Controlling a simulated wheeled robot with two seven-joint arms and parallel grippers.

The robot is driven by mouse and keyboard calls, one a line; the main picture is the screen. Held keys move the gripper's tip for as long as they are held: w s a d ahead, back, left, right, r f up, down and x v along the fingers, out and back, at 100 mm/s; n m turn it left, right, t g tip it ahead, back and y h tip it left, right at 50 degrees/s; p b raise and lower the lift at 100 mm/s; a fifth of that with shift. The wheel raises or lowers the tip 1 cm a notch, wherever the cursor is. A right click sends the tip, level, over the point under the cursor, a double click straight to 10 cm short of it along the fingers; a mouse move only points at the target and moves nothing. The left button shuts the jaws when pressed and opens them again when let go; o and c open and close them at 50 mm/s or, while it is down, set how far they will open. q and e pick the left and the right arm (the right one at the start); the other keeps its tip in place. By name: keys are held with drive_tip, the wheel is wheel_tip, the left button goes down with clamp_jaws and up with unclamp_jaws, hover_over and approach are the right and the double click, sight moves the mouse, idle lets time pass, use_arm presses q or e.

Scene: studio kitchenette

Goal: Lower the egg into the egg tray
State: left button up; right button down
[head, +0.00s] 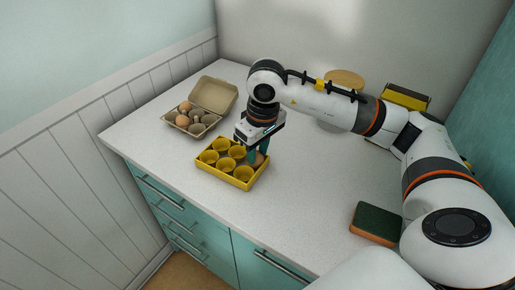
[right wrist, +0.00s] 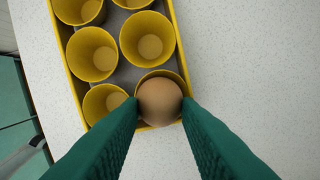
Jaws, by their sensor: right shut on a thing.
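The yellow egg tray (head: 241,184) sits on the pale counter, and its round cups show empty apart from the one under my gripper. It also shows in the right wrist view (right wrist: 68,62). My right gripper (head: 257,157), with green fingers, points down over the tray's right corner. It is shut on a brown egg (right wrist: 160,101), which also shows partly between the fingers in the head view (head: 259,159). In the right wrist view the egg covers most of a corner cup, whose rim shows behind it. I cannot tell whether it touches the cup's bottom. My left gripper is out of view.
An open grey-brown carton (head: 215,95) with several eggs stands behind and left of the tray. A green and brown sponge (head: 375,223) lies at the right. A round wooden item (head: 344,78) and a yellow-black object (head: 405,97) stand at the back. The counter in front right of the tray is clear.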

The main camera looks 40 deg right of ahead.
sight(261, 163)
drive_tip(key=c, duration=1)
unclamp_jaws()
drive_tip(key=shift+o, duration=0.2)
wheel_tip(261, 163, up, 12)
drive_tip(key=s, duration=0.1)
drive_tip(key=shift+s+d, duration=0.15)
drive_tip(key=shift+s, duration=0.05)
